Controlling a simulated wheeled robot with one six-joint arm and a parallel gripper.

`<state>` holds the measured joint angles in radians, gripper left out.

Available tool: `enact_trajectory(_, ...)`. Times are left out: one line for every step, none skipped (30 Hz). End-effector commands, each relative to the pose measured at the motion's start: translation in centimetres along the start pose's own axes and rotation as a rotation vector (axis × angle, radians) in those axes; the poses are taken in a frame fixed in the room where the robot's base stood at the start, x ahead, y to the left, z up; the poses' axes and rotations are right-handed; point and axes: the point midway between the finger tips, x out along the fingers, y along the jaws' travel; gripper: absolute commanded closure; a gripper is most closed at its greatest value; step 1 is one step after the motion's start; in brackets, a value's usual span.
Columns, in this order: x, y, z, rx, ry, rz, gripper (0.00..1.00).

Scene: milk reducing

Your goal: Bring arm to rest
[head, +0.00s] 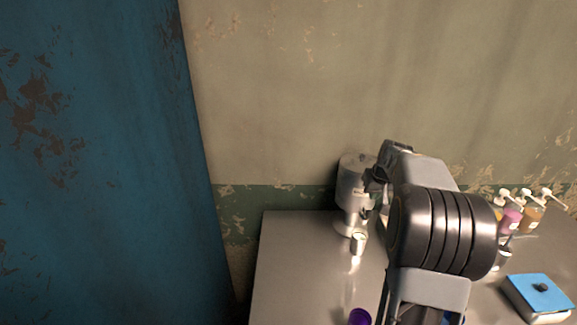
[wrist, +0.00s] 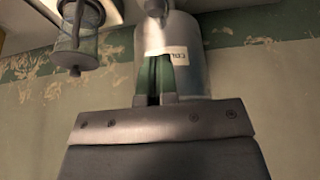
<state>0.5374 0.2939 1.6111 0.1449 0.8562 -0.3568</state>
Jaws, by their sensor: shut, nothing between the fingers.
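My gripper (head: 372,183) is shut and empty at the end of my raised arm, close to the grey metal dispenser (head: 352,190) at the back of the table. In the wrist view its two fingers (wrist: 155,88) lie together in front of a grey canister (wrist: 195,45) with a white label, which looks like the same dispenser. I cannot tell whether the fingers touch it. My arm hides part of the table behind it.
A small metal cup (head: 358,243) stands by the dispenser on the metal table (head: 300,270). A purple item (head: 360,317) is at the front. Pump bottles (head: 512,217) and a blue-lidded container (head: 540,290) are at right. The table's left part is clear. A wall (head: 300,90) rises behind.

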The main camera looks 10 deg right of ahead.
Motion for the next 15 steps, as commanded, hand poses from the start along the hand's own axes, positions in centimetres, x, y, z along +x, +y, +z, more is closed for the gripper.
enact_trajectory(0.0,0.0,0.0,0.008,0.000,0.000,1.00)
enact_trajectory(0.0,0.0,0.0,0.019,-0.001,0.000,1.00)
enact_trajectory(0.1,0.0,0.2,0.040,-0.007,0.001,1.00)
enact_trajectory(0.6,-0.1,0.8,0.058,-0.026,-0.001,1.00)
enact_trajectory(1.0,-0.1,1.6,0.071,-0.046,-0.002,1.00)
enact_trajectory(1.5,-0.3,2.8,0.092,-0.075,-0.003,1.00)
enact_trajectory(1.5,-0.6,3.8,0.108,-0.095,-0.002,1.00)
enact_trajectory(1.3,-1.1,4.8,0.119,-0.110,-0.002,1.00)
enact_trajectory(0.8,-2.2,6.1,0.126,-0.128,-0.003,1.00)
enact_trajectory(0.3,-3.1,7.2,0.128,-0.139,-0.003,1.00)
enact_trajectory(-0.3,-4.2,8.3,0.124,-0.148,-0.003,1.00)
enact_trajectory(-1.2,-5.6,9.7,0.118,-0.157,-0.004,1.00)
enact_trajectory(-1.9,-6.7,10.8,0.111,-0.163,-0.005,1.00)
enact_trajectory(-2.5,-7.7,12.0,0.099,-0.166,-0.005,1.00)
enact_trajectory(-3.4,-9.1,13.5,0.083,-0.168,-0.007,1.00)
